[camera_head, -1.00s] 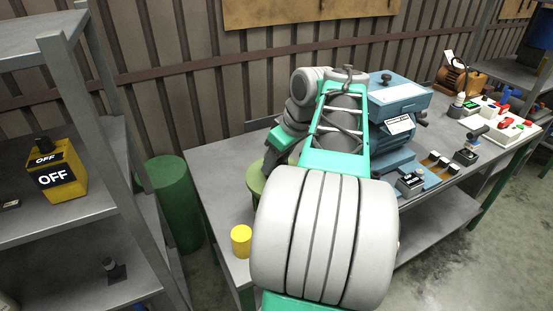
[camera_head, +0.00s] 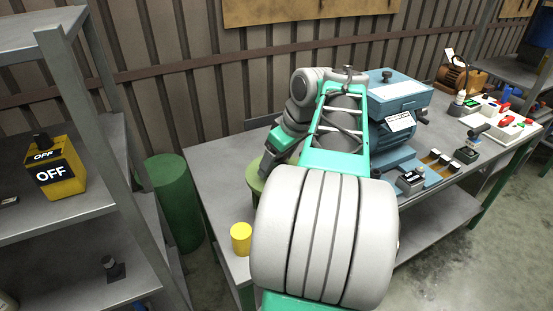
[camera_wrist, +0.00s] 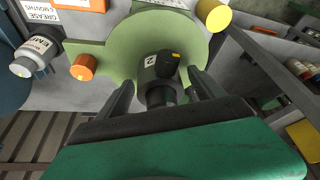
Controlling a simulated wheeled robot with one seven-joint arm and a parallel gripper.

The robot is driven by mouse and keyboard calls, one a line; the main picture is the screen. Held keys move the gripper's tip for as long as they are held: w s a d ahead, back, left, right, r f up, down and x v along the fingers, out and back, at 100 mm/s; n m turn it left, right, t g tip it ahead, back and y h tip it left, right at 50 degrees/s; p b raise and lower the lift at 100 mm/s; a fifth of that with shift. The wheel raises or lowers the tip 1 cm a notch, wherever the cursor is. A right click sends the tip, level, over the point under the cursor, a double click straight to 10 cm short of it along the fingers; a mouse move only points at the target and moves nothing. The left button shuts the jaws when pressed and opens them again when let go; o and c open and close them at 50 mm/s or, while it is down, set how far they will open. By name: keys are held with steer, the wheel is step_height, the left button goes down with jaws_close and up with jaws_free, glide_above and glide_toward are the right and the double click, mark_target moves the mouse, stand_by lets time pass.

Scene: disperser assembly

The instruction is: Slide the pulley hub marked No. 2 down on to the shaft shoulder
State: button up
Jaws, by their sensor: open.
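In the wrist view a grey hub marked 2 (camera_wrist: 150,72) stands over a light green round plate (camera_wrist: 120,40). A black piece with a yellow mark (camera_wrist: 168,64) sits against its top right, and a dark cylinder (camera_wrist: 158,96) shows on the near side. My gripper (camera_wrist: 161,80) is open, with one finger on each side of the hub. I cannot tell whether the fingers touch it. The shaft shoulder cannot be made out. In the head view the green plate (camera_head: 254,178) is mostly hidden by my arm, and the hub is hidden.
An orange knob (camera_wrist: 84,67) and a yellow cylinder (camera_wrist: 213,14) flank the plate; the cylinder also shows at the bench's left (camera_head: 241,239). A blue machine (camera_head: 398,95) stands right of my arm. A shelf rack (camera_head: 75,100) and green drum (camera_head: 174,203) are left.

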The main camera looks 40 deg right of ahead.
steer(key=p+v, duration=0.2)
steer(key=v, duration=0.6)
